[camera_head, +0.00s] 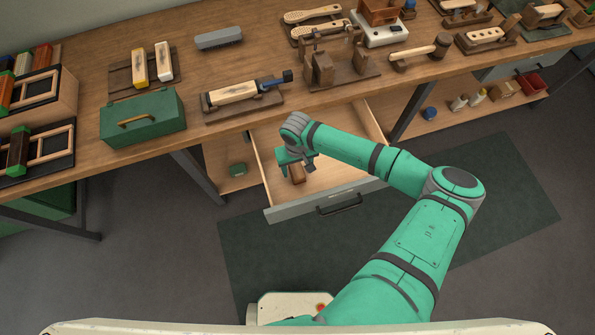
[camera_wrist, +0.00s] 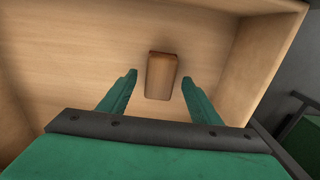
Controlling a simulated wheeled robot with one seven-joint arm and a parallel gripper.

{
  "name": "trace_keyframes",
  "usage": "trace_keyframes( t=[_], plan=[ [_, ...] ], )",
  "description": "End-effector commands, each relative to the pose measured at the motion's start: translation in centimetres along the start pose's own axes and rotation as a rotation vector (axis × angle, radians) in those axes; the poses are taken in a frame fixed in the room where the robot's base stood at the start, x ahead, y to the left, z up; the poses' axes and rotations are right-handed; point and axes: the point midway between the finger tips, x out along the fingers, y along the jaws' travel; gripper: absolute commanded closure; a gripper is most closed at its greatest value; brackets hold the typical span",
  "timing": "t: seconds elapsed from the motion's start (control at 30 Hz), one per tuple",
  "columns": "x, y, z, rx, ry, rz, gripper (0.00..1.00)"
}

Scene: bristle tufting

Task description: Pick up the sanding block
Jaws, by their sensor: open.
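The sanding block (camera_wrist: 161,76) is a small brown block with rounded edges, lying on the bottom of the open drawer (camera_wrist: 70,35). In the wrist view it sits between and just beyond my two green fingers. In the head view the block (camera_head: 298,176) shows partly below my gripper (camera_head: 296,164). My gripper, seen in the wrist view (camera_wrist: 158,92), is open and empty, with a finger on either side of the block's line and clear gaps. The head view hides part of the block behind my gripper.
The drawer's wooden walls surround my gripper; its grey front (camera_head: 330,199) with a dark handle (camera_head: 340,204) faces me. The workbench (camera_head: 235,65) above holds a green toolbox (camera_head: 142,118), a clamped brush (camera_head: 240,94) and several tools. The rest of the drawer floor looks clear.

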Motion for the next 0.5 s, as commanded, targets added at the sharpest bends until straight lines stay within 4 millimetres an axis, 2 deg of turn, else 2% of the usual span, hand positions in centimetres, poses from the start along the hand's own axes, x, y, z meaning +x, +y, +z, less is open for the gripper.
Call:
trace_keyframes(
  t=[0.17,0.43,0.5],
  plan=[
    [1.8,0.1,0.0,0.001,-0.001,0.001,0.42],
    [2.0,0.0,0.0,0.000,0.001,0.000,0.42],
    [2.0,0.0,0.0,0.000,0.001,0.000,0.59]
  ],
)
